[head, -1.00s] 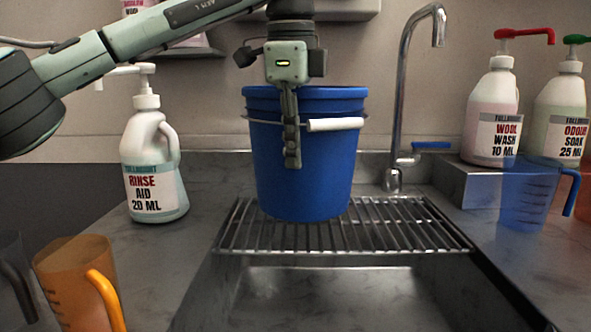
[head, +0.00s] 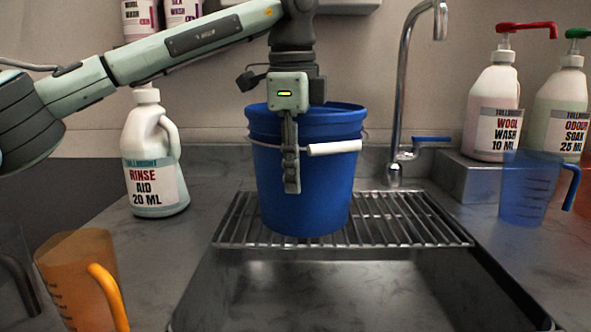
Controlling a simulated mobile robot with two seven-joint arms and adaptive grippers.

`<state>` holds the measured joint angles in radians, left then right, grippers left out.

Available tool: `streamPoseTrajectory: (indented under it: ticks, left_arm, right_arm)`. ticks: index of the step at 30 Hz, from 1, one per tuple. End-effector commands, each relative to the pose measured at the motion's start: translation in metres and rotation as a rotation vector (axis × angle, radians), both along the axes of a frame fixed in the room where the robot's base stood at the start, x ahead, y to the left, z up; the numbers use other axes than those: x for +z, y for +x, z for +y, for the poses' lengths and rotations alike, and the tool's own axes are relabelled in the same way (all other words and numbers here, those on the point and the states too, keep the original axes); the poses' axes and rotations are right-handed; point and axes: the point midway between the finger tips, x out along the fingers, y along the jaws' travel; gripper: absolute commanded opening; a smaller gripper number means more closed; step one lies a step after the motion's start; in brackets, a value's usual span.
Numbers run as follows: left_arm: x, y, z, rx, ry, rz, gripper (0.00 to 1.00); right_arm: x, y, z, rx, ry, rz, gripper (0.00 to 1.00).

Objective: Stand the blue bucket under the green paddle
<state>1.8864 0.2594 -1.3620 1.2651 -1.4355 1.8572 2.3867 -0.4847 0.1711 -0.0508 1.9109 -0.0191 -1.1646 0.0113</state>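The blue bucket (head: 325,195) is upright over the wire rack at the sink, its white handle grip (head: 334,148) hanging across the front. My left gripper (head: 291,185) points down at its near rim. One finger lies against the outside of the front wall; the other is hidden, seemingly inside. The gripper appears shut on the wall. I cannot tell whether the bucket's base touches the rack. A green pump top, the only green paddle-like part in view (head: 577,34), is on the Odour Soak bottle (head: 556,105) at the right edge, partly cut off. My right gripper is not in view.
The wire rack (head: 400,225) spans the sink (head: 330,300). A tall tap (head: 399,100) with a blue lever stands behind. Right are a Wool Wash bottle (head: 493,100) and blue jug (head: 530,190); left, a Rinse Aid bottle (head: 150,150) and orange jug (head: 75,275).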

Motion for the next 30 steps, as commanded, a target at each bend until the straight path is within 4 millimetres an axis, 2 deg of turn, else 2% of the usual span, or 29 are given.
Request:
streamPoseTrajectory:
  ticks: [11,14,24,30]
  left_arm:
    - [0.006,0.000,0.000,0.000,0.000,-0.001,0.26]
    - [0.020,-0.002,0.000,0.000,-0.002,-0.003,0.26]
    - [0.093,-0.009,0.002,0.000,-0.001,-0.003,0.26]
    - [0.116,-0.012,0.003,0.000,0.000,0.000,0.26]
  right_arm:
    - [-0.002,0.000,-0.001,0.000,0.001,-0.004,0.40]
    - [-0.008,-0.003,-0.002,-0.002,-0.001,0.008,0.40]
    - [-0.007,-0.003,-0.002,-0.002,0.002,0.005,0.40]
    - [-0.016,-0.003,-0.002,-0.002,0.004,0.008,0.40]
